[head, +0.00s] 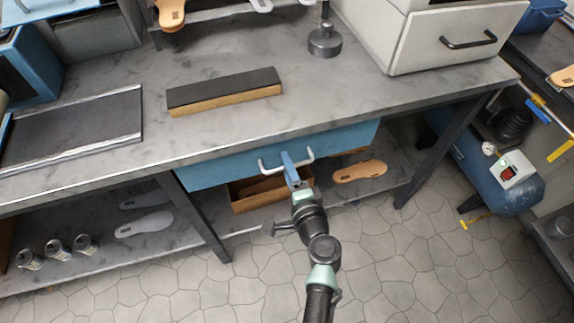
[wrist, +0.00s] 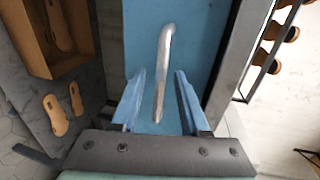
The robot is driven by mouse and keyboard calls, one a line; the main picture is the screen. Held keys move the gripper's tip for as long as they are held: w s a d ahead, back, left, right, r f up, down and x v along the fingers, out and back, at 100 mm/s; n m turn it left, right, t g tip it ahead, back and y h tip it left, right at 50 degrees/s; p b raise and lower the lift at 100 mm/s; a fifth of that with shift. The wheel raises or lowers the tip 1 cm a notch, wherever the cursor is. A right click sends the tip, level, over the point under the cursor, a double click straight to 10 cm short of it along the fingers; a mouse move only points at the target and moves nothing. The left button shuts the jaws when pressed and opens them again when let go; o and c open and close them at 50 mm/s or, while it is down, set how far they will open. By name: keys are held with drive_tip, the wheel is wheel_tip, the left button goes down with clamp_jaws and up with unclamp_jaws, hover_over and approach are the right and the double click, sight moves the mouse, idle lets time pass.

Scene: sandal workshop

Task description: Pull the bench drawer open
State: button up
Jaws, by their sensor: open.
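The blue bench drawer (head: 222,171) sits under the front edge of the workbench (head: 330,105) and looks closed. Its grey bar handle (head: 308,157) stands out from the middle of the front. My gripper (head: 288,160) is at the handle, reaching up from below, and hides its middle part. In the wrist view the blue drawer front (wrist: 205,30) fills the centre, and the handle (wrist: 163,65) runs between the two fingers of my open gripper (wrist: 158,92). Gaps show on both sides of the bar, so the fingers are not clamped on it.
On the lower shelf are a wooden box (head: 245,203), an orange sole (head: 360,172) and several cans (head: 58,249). A bench leg (head: 205,220) stands left of my arm. A blue compressor (head: 500,180) stands at the right. The tiled floor (head: 400,270) in front is clear.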

drive_tip(key=shift+w, duration=0.25)
clamp_jaws()
idle(1.4)
